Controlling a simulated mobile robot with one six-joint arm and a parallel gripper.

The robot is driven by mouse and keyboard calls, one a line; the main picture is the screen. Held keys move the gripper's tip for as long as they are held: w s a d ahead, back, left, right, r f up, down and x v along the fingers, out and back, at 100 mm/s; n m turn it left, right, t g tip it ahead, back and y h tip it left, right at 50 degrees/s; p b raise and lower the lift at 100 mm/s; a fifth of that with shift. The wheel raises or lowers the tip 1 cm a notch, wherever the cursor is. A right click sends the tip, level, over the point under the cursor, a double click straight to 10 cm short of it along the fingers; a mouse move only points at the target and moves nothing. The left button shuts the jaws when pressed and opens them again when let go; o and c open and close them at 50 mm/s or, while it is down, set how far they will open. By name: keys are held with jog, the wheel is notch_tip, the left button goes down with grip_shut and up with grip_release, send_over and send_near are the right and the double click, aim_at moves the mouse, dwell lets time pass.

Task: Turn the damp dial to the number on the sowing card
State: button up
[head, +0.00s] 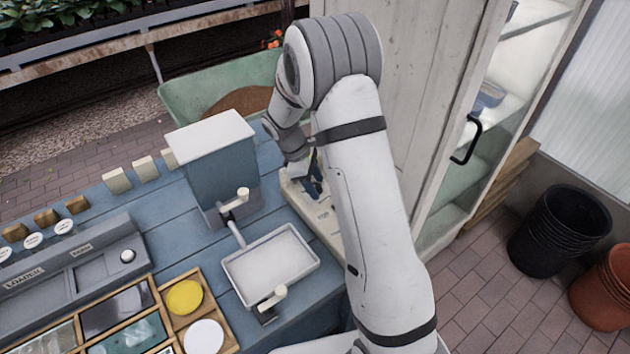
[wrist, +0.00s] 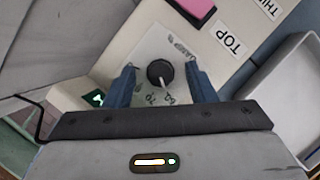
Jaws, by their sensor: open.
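The damp dial (wrist: 158,72) is a round black knob with a pale pointer. In the wrist view the pointer slants toward the lower right. It sits on a pale plate (wrist: 150,48) marked "DAMP", with numbers around it that are upside down and hard to read. My gripper (wrist: 162,76) is open, with one blue finger on each side of the dial and gaps showing between them. In the head view my gripper (head: 314,187) is over the cream panel (head: 322,217), and my arm hides much of it. I cannot make out a sowing card.
A pink item (wrist: 193,8) and a "TOP" label (wrist: 232,43) lie near the dial. A grey tray (head: 270,265) and a blue-grey box (head: 217,165) stand left of the panel. A white cabinet (head: 430,90) rises behind my arm.

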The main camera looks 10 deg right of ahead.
jog(key=shift+c, duration=0.2)
jog(key=c, duration=0.9)
jog(key=shift+c, duration=0.2)
